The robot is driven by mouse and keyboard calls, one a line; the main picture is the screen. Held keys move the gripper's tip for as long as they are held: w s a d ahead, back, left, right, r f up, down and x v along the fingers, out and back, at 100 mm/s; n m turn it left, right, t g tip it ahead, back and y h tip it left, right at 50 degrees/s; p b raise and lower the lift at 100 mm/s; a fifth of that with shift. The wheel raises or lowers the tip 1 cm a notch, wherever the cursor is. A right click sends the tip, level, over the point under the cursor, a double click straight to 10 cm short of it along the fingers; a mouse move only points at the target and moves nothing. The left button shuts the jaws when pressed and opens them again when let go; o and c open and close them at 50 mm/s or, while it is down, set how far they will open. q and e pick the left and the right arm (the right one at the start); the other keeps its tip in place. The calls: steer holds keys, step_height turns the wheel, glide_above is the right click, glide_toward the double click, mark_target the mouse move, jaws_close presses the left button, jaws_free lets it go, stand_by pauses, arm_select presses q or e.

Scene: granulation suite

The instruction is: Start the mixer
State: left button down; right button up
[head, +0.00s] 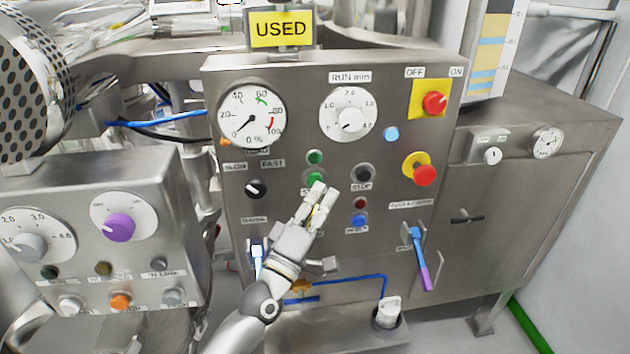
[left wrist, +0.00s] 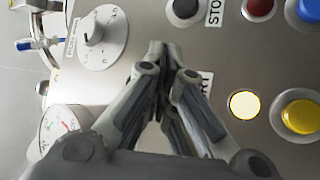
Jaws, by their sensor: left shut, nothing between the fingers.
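The mixer's steel control panel (head: 290,245) fills the middle of the head view. A green START button (head: 315,179) sits under a green lamp (head: 315,157). My left gripper (head: 325,190) is shut and empty, its fingertips in front of the panel, just below and overlapping the START button. Touch cannot be told. In the left wrist view the fingers (left wrist: 165,52) hide the button; part of its label shows. The black STOP button (head: 363,173) is to the right. A red main switch (head: 434,103) on a yellow plate points near ON. My right gripper is out of view.
A red emergency button (head: 424,175) is at the panel's right. Below STOP are a dark red lamp (head: 361,203) and a blue button (head: 358,222). A lit lamp (left wrist: 244,104) and yellow button (left wrist: 298,116) lie near my fingers. Another control box (head: 115,240) stands left.

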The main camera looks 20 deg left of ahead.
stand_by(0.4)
arm_select(q)
steer(key=shift+w+a, duration=0.25)
steer(key=shift+w, duration=0.15)
steer(key=shift+w+a, duration=0.2)
steer(key=shift+w, duration=0.15)
stand_by(0.6)
steer(key=shift+s+d, duration=0.1)
steer(key=shift+s, duration=0.05)
steer(key=shift+s+d, duration=0.4)
steer(key=shift+s, duration=0.25)
steer(key=s, duration=0.1)
steer(key=s+d+p, duration=0.1)
steer(key=s+d, duration=0.1)
steer(key=s, duration=0.1)
steer(key=shift+s+d+p, duration=0.1)
steer(key=shift+d+p, duration=0.15)
steer(key=shift+p, duration=0.1)
